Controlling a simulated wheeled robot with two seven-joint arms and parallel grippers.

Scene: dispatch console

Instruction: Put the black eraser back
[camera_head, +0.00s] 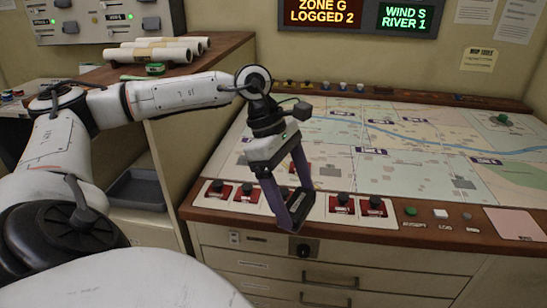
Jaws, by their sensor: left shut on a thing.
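My left gripper (293,208) hangs over the front edge of the map table (470,205), its fingers pointing down. It is shut on a small dark thing (297,198), which looks like the black eraser. The fingers partly hide it. It is held in front of the row of red switch plates. A wooden rail (415,95) with several small items runs along the back of the table, below a "MAP TOOLS" sign (479,59). My right gripper is out of view.
Red switch plates (341,203) with black knobs and several buttons (441,213) line the front edge. A green object (503,120) sits at the map's far right. Rolled papers (155,50) lie on the left cabinet. The map's middle is clear.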

